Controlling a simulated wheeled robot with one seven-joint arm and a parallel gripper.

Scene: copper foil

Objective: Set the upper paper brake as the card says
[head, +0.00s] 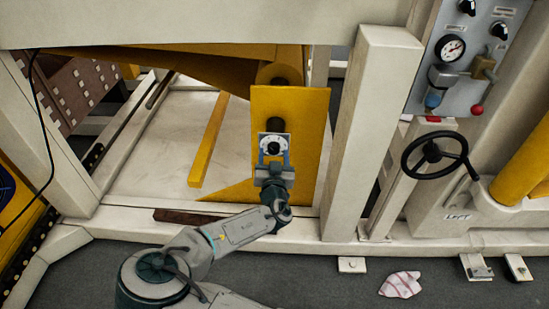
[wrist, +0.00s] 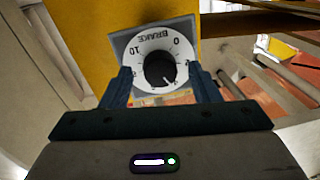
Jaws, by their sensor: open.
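The brake dial (wrist: 152,47) is a round white plate marked BRAKE with 0 and 10, upside down in the wrist view. A black knob (wrist: 159,70) sits at its middle, with a pale pointer mark at its lower edge. In the head view the dial (head: 272,143) is on the yellow plate (head: 311,120). My gripper (head: 273,157) is in front of it. In the wrist view its open fingers (wrist: 160,83) stand on either side of the knob, with gaps visible. I cannot make out a card in either view.
A white post (head: 372,130) stands right of the yellow plate. Further right are a black handwheel (head: 435,153) and a grey panel (head: 461,85) with a gauge. A striped cloth (head: 401,285) lies on the grey floor. A yellow bar (head: 209,140) lies left of the plate.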

